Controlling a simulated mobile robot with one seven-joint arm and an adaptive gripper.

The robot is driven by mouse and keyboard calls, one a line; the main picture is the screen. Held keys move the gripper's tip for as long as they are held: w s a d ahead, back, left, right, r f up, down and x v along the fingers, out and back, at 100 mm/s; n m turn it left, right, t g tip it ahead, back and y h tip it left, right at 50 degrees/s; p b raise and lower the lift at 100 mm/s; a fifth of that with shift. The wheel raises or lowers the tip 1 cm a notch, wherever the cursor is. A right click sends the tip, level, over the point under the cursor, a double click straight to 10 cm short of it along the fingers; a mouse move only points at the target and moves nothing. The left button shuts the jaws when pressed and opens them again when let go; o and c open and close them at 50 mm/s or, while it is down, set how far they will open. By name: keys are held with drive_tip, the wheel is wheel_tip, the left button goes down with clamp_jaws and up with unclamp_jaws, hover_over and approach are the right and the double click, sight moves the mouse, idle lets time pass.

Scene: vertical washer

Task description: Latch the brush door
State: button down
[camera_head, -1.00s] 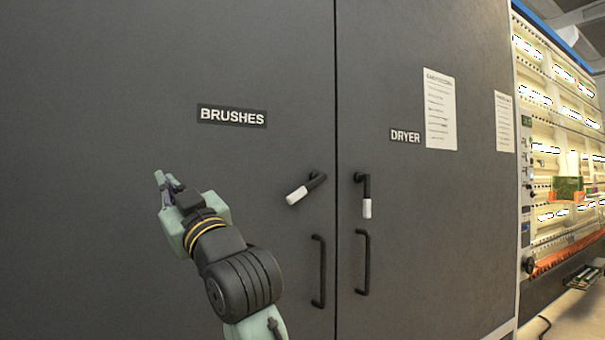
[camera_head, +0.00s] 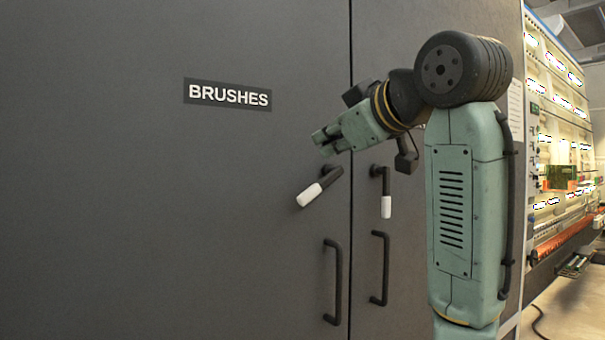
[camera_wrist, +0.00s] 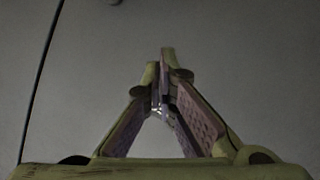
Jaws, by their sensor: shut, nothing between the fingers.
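The brush door (camera_head: 150,190) is a dark grey panel with a BRUSHES label (camera_head: 228,95). Its latch handle (camera_head: 320,187) is black with a white grip and slants down to the left, unlike the dryer latch, which hangs straight down. My gripper (camera_head: 318,138) is just above the brush latch in the head view, pointing left, with no contact visible. In the wrist view my gripper (camera_wrist: 166,75) has its fingertips together with nothing between them, in front of plain grey door surface.
The dryer door's latch (camera_head: 386,192) hangs vertical right of the seam, partly beside my arm. Fixed black pull handles stand below, on the brush door (camera_head: 334,282) and the dryer door (camera_head: 381,268). A lit rack (camera_head: 560,130) is at far right. The door's left side is clear.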

drive_tip(key=shift+s+d, duration=0.1)
drive_tip(key=shift+s, duration=0.1)
drive_tip(key=p, duration=0.4)
hover_over(319, 183)
drive_tip(key=s+a, duration=0.3)
drive_tip(key=s, duration=0.2)
drive_tip(key=f, duration=0.2)
drive_tip(key=shift+w+d+f, duration=0.2)
drive_tip(key=shift+w+f, duration=0.15)
drive_tip(key=shift+f, duration=0.25)
drive_tip(key=shift+w+d+f, duration=0.25)
drive_tip(key=shift+w+f, duration=0.05)
drive_tip(key=shift+f, duration=0.3)
drive_tip(key=shift+w+d+f, duration=0.2)
drive_tip(key=shift+w+f, duration=0.15)
drive_tip(key=shift+f, duration=0.25)
drive_tip(key=shift+s, duration=0.15)
